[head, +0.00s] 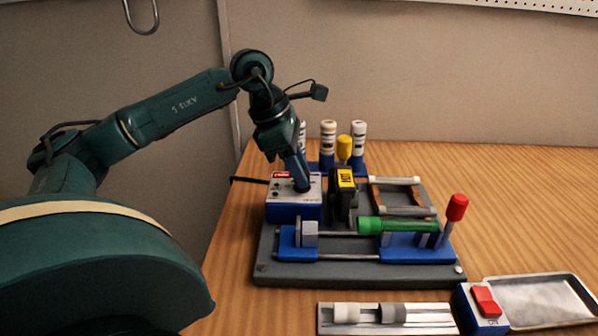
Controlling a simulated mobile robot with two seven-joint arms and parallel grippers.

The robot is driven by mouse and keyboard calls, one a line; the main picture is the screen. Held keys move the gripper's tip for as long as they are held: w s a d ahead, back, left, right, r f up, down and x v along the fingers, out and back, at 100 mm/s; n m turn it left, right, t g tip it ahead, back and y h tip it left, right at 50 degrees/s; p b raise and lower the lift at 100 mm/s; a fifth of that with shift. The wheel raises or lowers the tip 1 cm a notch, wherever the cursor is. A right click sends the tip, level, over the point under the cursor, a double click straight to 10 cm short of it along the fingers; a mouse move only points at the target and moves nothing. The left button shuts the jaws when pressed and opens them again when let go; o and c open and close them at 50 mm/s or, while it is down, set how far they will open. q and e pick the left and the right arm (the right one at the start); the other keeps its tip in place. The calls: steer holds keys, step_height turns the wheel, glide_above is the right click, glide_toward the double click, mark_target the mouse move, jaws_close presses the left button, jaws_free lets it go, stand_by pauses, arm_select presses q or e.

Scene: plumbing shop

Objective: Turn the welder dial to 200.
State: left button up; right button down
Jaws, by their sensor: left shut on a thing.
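The welder control box (293,211) is blue with a pale top panel and a red label, at the back left of the grey machine base. My left gripper (302,187) reaches down from above onto the right part of that panel. It is shut on the dial, which its fingers hide. I cannot read the dial's setting or the number 200. My right gripper is not in the head view.
A red-switch box (481,309) and metal tray (540,300) lie front right.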

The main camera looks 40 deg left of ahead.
arm_select(q)
steer(key=n+t+y, duration=0.1)
steer(key=n, duration=0.3)
steer(key=shift+s+d+n+b, duration=0.1)
steer(key=shift+n+b, duration=0.2)
steer(key=n+y, duration=0.2)
steer(key=n, duration=0.2)
steer(key=shift+d+n+t, duration=0.1)
steer(key=shift+n+t, duration=0.2)
steer(key=shift+t, duration=0.1)
steer(key=o, duration=1)
steer(key=shift+r, duration=0.1)
steer(key=v, duration=0.4)
steer(key=p+v, duration=0.1)
steer(key=v, duration=0.3)
steer(key=p+v, duration=0.1)
steer(key=v, duration=0.4)
steer(key=shift+d+r, duration=0.1)
steer(key=shift+d, duration=0.1)
